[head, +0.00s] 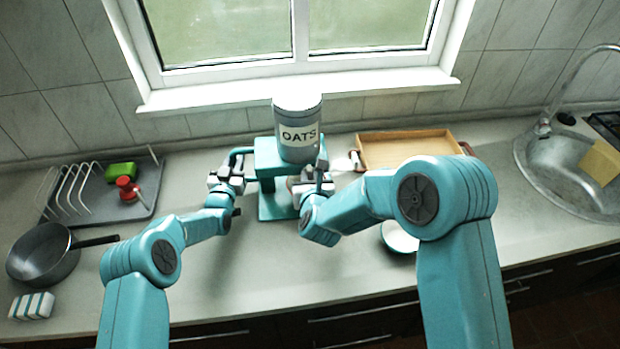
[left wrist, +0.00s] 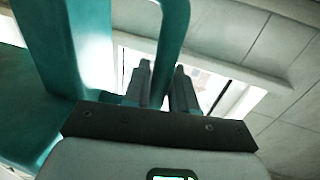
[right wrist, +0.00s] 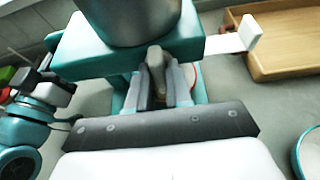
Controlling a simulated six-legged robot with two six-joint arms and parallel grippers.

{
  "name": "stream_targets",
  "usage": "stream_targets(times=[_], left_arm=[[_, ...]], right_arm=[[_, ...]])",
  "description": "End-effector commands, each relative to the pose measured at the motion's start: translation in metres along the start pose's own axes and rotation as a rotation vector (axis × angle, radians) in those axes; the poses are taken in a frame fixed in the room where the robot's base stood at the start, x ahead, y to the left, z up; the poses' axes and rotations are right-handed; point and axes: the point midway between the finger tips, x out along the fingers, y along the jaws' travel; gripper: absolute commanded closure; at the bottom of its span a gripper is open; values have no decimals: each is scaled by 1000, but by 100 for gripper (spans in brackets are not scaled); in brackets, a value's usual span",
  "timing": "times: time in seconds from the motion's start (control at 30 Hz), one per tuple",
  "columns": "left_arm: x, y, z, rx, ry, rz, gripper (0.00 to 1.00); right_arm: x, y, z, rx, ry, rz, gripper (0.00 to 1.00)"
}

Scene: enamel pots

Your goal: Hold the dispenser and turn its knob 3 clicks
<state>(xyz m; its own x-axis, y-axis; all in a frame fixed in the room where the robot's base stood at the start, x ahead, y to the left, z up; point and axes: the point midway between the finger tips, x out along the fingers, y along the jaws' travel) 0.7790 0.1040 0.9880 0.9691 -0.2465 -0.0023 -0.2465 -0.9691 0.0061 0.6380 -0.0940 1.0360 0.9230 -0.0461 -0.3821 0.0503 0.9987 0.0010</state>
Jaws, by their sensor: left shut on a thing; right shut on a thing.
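The dispenser is a teal stand (head: 268,150) with a grey canister (head: 298,118) labelled OATS, upright by the window wall. My left gripper (head: 235,168) is shut on the dispenser's teal side handle (head: 241,151); the left wrist view shows the handle bar (left wrist: 172,45) between the fingers. My right gripper (head: 302,183) is at the stand's front, below the canister. In the right wrist view its fingers are shut on the beige-grey knob (right wrist: 156,58), which they partly hide. A white tab (right wrist: 250,32) sticks out from the stand's side. I cannot read the knob's angle.
A wooden tray (head: 405,150) stands right of the dispenser. A pale bowl (head: 399,238) is partly behind my right arm. A sink (head: 560,172) is far right.

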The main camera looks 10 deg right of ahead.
Motion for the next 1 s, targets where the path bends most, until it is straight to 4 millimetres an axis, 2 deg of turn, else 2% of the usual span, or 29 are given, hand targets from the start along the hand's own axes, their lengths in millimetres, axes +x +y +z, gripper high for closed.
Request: stream_targets(times=[0.13,0.17,0.2,0.57,0.67,1.0], left_arm=[[1,-2,-3,0,7,-4,100],[1,-2,-3,0,7,-4,100],[1,-2,-3,0,7,-4,100],[1,-1,-3,1,6,-2,100],[1,-1,-3,1,6,-2,100],[1,0,-2,1,6,-1,100]], right_arm=[[0,-1,-2,1,5,-3,100],[0,-1,-2,0,5,-2,71],[0,-1,-2,0,5,-2,60],[-5,0,0,-1,1,0,60],[-19,1,0,-1,2,2,60],[-94,0,0,-2,2,1,60]])
